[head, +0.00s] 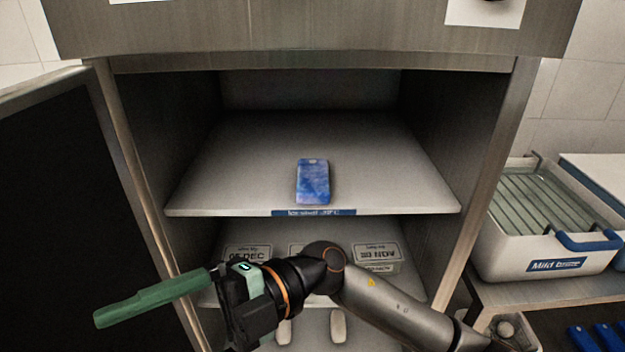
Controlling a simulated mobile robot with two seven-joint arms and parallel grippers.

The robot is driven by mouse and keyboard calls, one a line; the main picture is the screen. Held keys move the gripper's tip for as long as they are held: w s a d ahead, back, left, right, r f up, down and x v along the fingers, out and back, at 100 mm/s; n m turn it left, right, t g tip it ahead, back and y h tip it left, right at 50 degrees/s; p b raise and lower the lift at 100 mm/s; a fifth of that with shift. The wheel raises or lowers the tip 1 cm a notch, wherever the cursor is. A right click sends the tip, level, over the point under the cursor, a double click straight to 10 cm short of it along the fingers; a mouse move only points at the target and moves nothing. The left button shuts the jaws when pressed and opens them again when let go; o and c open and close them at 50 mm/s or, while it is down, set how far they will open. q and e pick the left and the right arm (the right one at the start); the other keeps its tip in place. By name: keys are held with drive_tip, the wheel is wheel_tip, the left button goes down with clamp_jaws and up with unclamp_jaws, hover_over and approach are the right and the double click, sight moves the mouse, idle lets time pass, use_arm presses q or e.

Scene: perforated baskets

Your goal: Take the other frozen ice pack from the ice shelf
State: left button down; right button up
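One blue ice pack (313,182) lies flat on the white upper shelf (400,185) of the open cabinet, near its front edge and close to the middle. A blue label (314,212) on that edge seems to read "ice shelf". My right arm comes in from the lower right and bends across the front of the cabinet. Its gripper (150,300) points left, below and in front of the shelf, apart from the ice pack. A long green part extends from it; I cannot tell whether this is fingers or a held thing. My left gripper is not in view.
The cabinet door (60,210) stands open at the left. Labelled packages (376,255) sit on the lower shelf, partly behind my arm. A white box (550,220) with a blue handle and ribbed inside stands on a side surface at the right. The upper shelf is otherwise clear.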

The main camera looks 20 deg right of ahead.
sight(313, 192)
drive_tip(key=w+d+f+n+t+h, duration=0.25)
drive_tip(key=d+f+t+h, duration=0.4)
drive_tip(key=h, duration=0.55)
drive_tip(key=w+d+r+m+t+h, duration=0.3)
drive_tip(key=w+d+m+t+h, duration=0.3)
drive_tip(key=w+d, duration=0.55)
drive_tip(key=shift+n+g+h, duration=0.25)
drive_tip(key=shift+g+h, duration=0.2)
drive_tip(key=shift+h, duration=0.35)
drive_tip(key=w+d, duration=0.1)
drive_tip(key=w, duration=0.2)
drive_tip(key=w+d+p, duration=0.1)
drive_tip(key=w+d, duration=0.1)
drive_tip(key=w, duration=0.1)
drive_tip(key=w+d+r+p, duration=0.1)
drive_tip(key=w+d, duration=0.1)
drive_tip(key=w, duration=0.1)
drive_tip(key=shift+w, duration=0.35)
drive_tip(key=shift+w+f+p, duration=0.25)
drive_tip(key=shift+f+p, duration=0.05)
drive_tip(key=shift+w+d+f, duration=0.1)
drive_tip(key=shift+f, duration=0.25)
